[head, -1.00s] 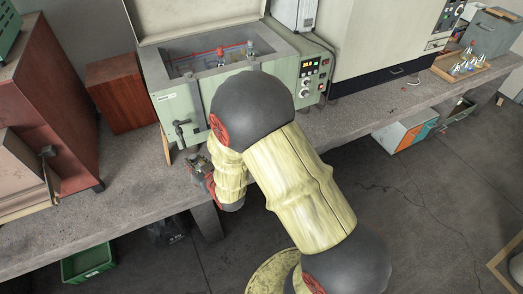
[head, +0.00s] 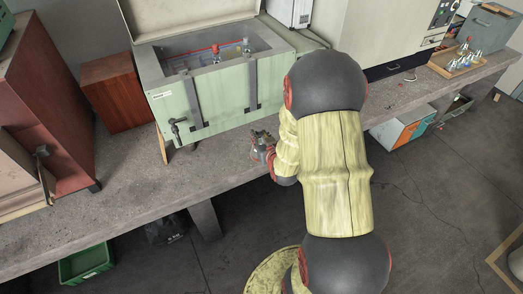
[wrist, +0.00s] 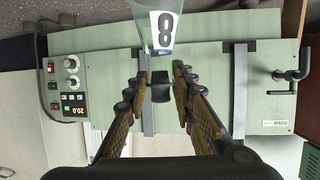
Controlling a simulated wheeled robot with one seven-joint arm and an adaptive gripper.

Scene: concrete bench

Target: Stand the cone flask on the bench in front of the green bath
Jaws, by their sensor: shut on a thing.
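The green bath (head: 205,98) stands open on the bench (head: 140,188), and its front panel fills much of the wrist view (wrist: 210,75). My gripper (head: 262,140) is in front of the bath's right half, near the bench's front edge. In the wrist view my gripper (wrist: 160,84) is shut on the black upper part of the cone flask (wrist: 162,30). The flask's clear body carries a white label with an 8 and points toward the bench. Its base is cut off by the picture's edge.
Vessels with red and blue parts (head: 215,50) sit in the bath. A valve handle (head: 180,125) juts from its front left. A brown box (head: 115,92) and red cabinet (head: 45,125) stand left. A wooden tray of glassware (head: 455,65) is far right. Bench left of my gripper is clear.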

